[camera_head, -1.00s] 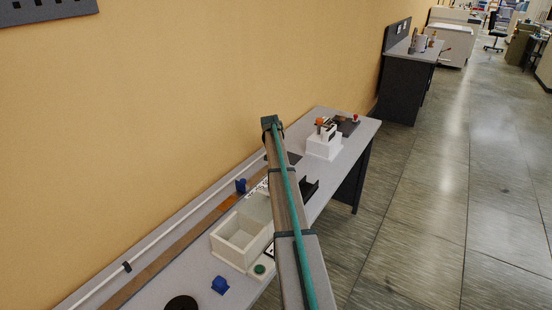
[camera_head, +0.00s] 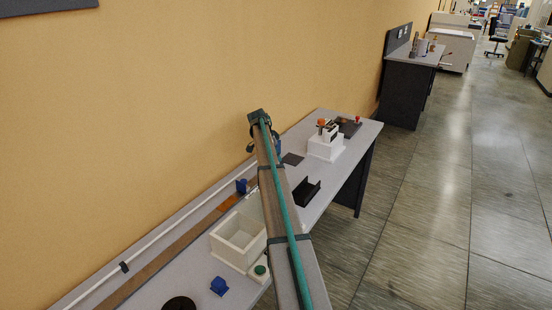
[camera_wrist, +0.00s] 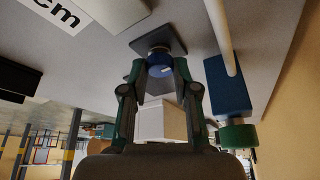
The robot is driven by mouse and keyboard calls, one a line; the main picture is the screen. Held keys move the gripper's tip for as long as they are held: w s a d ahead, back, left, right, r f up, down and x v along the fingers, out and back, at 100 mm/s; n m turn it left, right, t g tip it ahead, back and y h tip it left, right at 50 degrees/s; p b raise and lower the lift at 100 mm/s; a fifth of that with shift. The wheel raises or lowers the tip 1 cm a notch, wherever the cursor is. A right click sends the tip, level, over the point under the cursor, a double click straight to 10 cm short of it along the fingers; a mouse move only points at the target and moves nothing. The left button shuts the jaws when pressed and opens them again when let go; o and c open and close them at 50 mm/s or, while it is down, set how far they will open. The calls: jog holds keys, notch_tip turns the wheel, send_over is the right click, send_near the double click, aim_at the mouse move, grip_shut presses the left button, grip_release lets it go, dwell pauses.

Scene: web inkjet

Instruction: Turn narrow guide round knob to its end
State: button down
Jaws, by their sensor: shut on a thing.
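A round blue knob (camera_wrist: 159,62) stands on a dark square plate (camera_wrist: 172,45) in the wrist view. It has a pale mark on its face. My gripper (camera_wrist: 159,72) has one finger on each side of the knob and is shut on it. The fingertips cover the knob's sides. In the head view my arm hides most of the gripper and knob. I cannot tell from any label whether this is the narrow guide knob.
A blue block (camera_wrist: 228,88) with a green knob (camera_wrist: 238,136) and a white rod (camera_wrist: 223,35) stand close to the right finger in the wrist view. A white box (camera_head: 238,240), a black tray (camera_head: 307,192) and a white machine (camera_head: 325,147) stand on the bench.

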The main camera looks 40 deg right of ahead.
jog(key=shift+m, duration=0.5)
jog(key=c, duration=0.9)
grip_release()
jog(key=v, duration=1.2)
jog(key=shift+w, duration=0.25)
